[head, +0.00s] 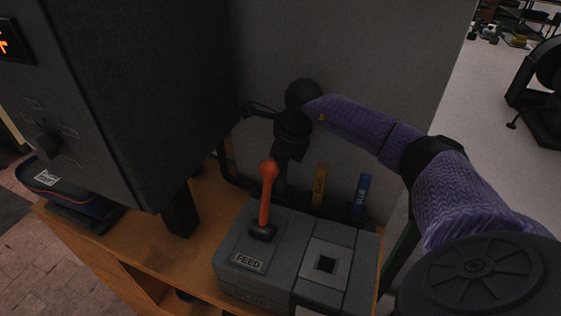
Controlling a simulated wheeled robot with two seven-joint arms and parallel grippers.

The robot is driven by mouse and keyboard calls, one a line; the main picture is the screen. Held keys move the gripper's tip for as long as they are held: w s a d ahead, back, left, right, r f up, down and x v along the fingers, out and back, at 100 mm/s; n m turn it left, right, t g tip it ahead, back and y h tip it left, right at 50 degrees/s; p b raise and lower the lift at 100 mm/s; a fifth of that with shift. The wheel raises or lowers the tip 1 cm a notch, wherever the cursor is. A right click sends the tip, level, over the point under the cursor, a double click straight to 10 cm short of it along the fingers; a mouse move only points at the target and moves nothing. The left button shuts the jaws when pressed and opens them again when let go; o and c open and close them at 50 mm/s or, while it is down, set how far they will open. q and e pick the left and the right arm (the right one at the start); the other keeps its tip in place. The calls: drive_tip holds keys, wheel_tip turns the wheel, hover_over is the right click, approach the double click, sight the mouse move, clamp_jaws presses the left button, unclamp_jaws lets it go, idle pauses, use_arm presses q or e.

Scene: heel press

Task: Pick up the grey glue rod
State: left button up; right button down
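My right gripper (281,178) reaches down behind the orange lever at the back of the grey feed box. Its fingers are dark and partly hidden by the lever, so I cannot tell whether they are open or shut. I cannot make out a grey glue rod; the area around the fingertips is dark and partly covered. A yellow-brown rod (319,186) and a blue rod (361,195) marked GLUE stand upright behind the box, to the right of the gripper. My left gripper is not in view.
A grey panel (400,60) stands behind.

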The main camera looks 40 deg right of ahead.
drive_tip(key=shift+r, duration=0.1)
wheel_tip(320, 180, up, 11)
drive_tip(key=shift+r+p, duration=0.2)
drive_tip(key=shift+p, duration=0.75)
drive_tip(key=s+b, duration=0.8)
drive_tip(key=s, duration=1)
drive_tip(key=shift+r, duration=0.25)
